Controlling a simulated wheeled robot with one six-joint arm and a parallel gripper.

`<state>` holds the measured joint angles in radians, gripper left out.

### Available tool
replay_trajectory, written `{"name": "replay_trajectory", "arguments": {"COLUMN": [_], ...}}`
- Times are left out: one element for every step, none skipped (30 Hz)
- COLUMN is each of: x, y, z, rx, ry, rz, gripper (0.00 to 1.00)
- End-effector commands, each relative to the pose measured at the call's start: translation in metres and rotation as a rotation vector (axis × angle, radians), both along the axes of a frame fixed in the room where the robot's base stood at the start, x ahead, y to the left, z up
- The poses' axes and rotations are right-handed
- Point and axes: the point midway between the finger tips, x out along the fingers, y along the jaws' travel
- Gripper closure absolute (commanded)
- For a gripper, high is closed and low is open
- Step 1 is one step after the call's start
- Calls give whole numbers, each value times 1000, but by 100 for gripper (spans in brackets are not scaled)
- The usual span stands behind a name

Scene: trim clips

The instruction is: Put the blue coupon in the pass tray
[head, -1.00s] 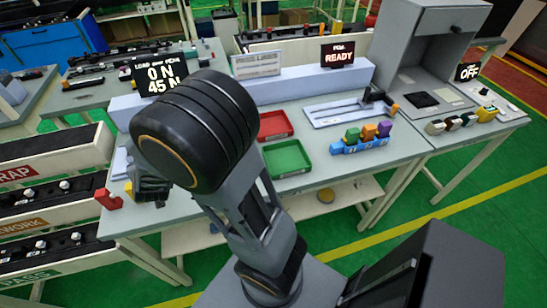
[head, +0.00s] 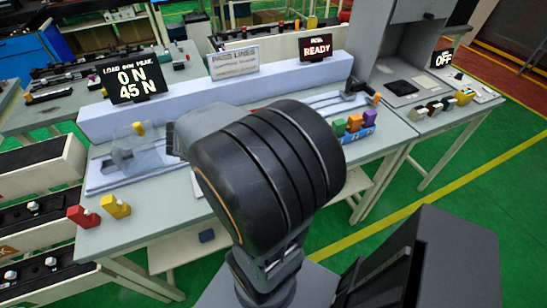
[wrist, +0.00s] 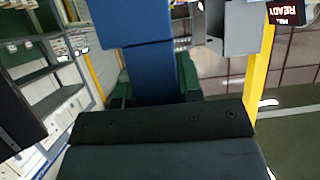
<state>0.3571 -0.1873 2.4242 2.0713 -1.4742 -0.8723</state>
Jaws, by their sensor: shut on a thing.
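The blue coupon (wrist: 150,65) stands up in the middle of the wrist view, with a wide upper part and a narrower lower part. My gripper (wrist: 155,92) is shut on its lower end, a dark green finger on either side. In the head view my large black wrist joint hides the gripper's tips and the coupon. The red and green trays on the bench are hidden behind my arm now, so I cannot tell how far the coupon is from the pass tray.
A red piece (head: 82,216) and a yellow piece (head: 116,206) stand at the bench's left front. A clear-covered fixture (head: 128,155) is behind them. A blue rack (head: 358,136) with coloured blocks is right of my arm. Load (head: 136,84) and READY (head: 315,46) displays stand at the back.

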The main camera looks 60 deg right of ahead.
Motion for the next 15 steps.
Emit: {"name": "replay_trajectory", "arguments": {"x": [-3, -4, -5, -5, -4, -3, -2, -1, 1, 2, 4, 5, 6, 7, 8], "y": [-4, -7, -13, -19, -26, -36, -44, -52, -62, -70, -77, -87, -91, -96, -101], "z": [-3, -5, -9, -12, -15, -20, -23, -27, -32, -35, -38, -43, -50, -56, -63], "rx": [0, 1, 2, 2, 2, 2, 3, 2, 2, 2, 2, 3, 3, 3, 4], "ry": [2, 3, 4, 5, 6, 4, 6, 5, 5, 5, 4, 4, 6, 6, 5], "rz": [-21, -31, -39, -43, -44, -44, -45, -44, -43, -43, -41, -41, -38, -38, -37], "gripper": [90, 90, 90, 90, 90, 90, 90, 90, 90, 90, 90, 90, 90, 90, 90]}}
